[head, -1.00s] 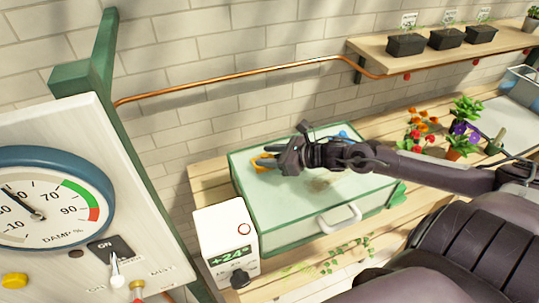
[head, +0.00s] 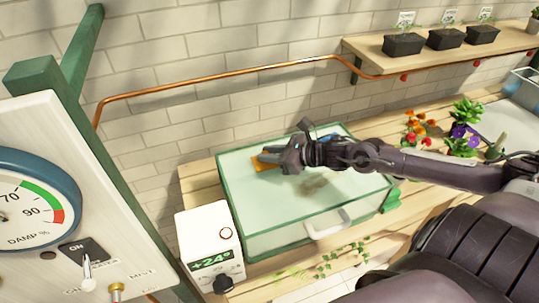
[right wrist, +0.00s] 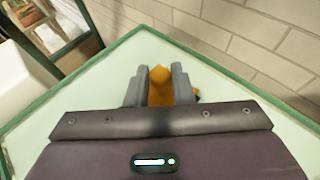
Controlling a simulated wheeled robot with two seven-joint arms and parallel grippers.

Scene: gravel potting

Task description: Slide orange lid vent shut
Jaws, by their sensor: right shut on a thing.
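The orange lid vent (head: 257,163) lies on the far left part of the clear, green-edged lid (head: 238,192) of a propagator box. My right gripper (head: 268,157) reaches over the lid from the right and is shut on the orange vent. In the right wrist view the orange vent (right wrist: 160,88) shows between the two grey fingers, with a bit of orange beyond the right finger. The gripper hides part of the vent, and I cannot tell how much of the opening is covered. My left gripper is not in view.
A white heater box (head: 209,246) reading +24° stands at the box's front left. A pale lid handle (head: 329,224) is at the front. A panel with a damp gauge (head: 22,215) fills the left. Flowers (head: 462,140) stand at the right.

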